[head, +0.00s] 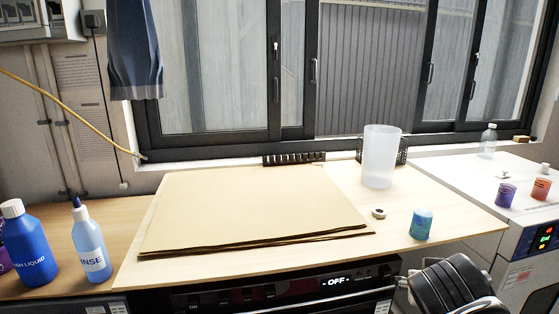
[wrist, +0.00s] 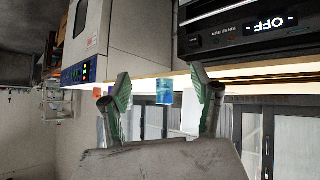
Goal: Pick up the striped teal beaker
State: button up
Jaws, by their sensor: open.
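The striped teal beaker (head: 421,224) is a small blue-teal cup standing upright near the front right edge of the light wooden board. In the upside-down wrist view, the teal beaker (wrist: 164,93) shows between and beyond the two fingers. My gripper (wrist: 160,82) is open with nothing between its fingers, and it looks apart from the beaker. In the head view my dark arm is at the bottom right, in front of the counter and below the beaker; the fingertips cannot be made out there.
A tall frosted cup (head: 381,158) stands behind the beaker, and a small grey ring (head: 379,213) lies to its left. Brown sheets (head: 250,212) cover the board's middle. A purple cup (head: 506,194) and an orange cup (head: 541,188) stand on the white machine at right. An oven panel (head: 290,290) is below.

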jog(key=s+a+n+y, duration=0.1)
jog(key=s+a, duration=0.1)
jog(key=a, duration=0.1)
jog(key=s+a+r+n+g+y+p, duration=0.1)
jog(key=s+a+y, duration=0.1)
jog(key=s, duration=0.1)
jog(key=s+a+r+n+y+p, duration=0.1)
jog(key=s+a, duration=0.1)
jog(key=a, duration=0.1)
jog(key=shift+s+a+n+g+y, duration=0.15)
jog(key=shift+a+n+g+y, duration=0.15)
jog(key=shift+y, duration=0.1)
